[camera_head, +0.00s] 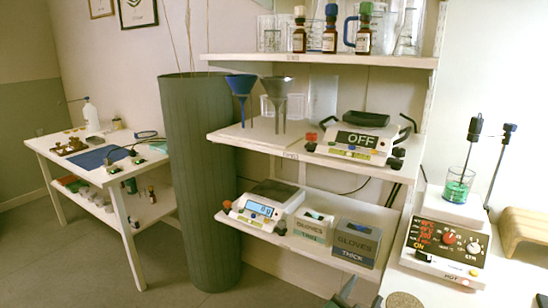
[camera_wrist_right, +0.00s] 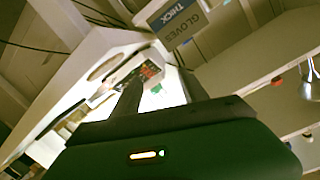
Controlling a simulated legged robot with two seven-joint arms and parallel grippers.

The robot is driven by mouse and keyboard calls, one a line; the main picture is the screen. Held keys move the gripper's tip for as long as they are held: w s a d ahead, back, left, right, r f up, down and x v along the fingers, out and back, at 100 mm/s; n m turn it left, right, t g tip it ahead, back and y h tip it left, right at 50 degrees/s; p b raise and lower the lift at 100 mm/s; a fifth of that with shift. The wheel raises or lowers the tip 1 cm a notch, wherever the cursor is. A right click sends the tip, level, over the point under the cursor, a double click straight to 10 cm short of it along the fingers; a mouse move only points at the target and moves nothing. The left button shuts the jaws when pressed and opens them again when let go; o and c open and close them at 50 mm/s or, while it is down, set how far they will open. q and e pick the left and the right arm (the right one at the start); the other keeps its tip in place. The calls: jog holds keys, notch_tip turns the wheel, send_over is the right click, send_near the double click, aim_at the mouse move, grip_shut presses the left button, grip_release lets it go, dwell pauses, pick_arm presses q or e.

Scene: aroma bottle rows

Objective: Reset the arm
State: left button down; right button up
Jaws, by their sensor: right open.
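My right gripper (camera_head: 345,291) shows only in part at the bottom edge of the head view, low in front of the shelf unit. In the right wrist view its two dark fingers (camera_wrist_right: 162,86) stand apart with nothing between them. My left gripper is not in view. Brown bottles stand on the top shelf: one with a pale green cap (camera_head: 299,38), one with a blue cap (camera_head: 330,38) and one with a green cap (camera_head: 363,40). The right gripper is well below and apart from them.
A thick gloves box (camera_head: 357,243) and a blue-display scale (camera_head: 267,207) sit on the lower shelf (camera_head: 325,255). A hot plate (camera_head: 445,245) with a beaker of green liquid (camera_head: 457,188) stands right. A tall green cylinder (camera_head: 203,180) stands left of the shelves.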

jog(key=s+a+f+n+g+y, duration=0.1)
jog(key=a+f+n+g+y, duration=0.2)
jog(key=a+f+n+y, duration=0.45)
jog(key=s+d+f+n+g+y, duration=0.1)
jog(key=s+d+f+g, duration=0.25)
jog(key=s, duration=0.25)
jog(key=s+d+f+n+g+p, duration=0.1)
jog(key=s+d+f+n+g, duration=0.1)
jog(key=s+f, duration=0.3)
jog(key=s+d+f+n+g+y, duration=0.1)
jog(key=s+d+f+g, duration=0.2)
jog(key=s, duration=0.4)
jog(key=w+p+v, duration=0.3)
jog(key=p+v, duration=1.2)
jog(key=w+r+p+v, duration=0.1)
jog(key=w+p+v, duration=0.2)
jog(key=p+v, duration=1.2)
jog(key=shift+a+r+p, duration=0.3)
jog(key=shift+a+p, duration=0.2)
jog(key=shift+a, duration=0.3)
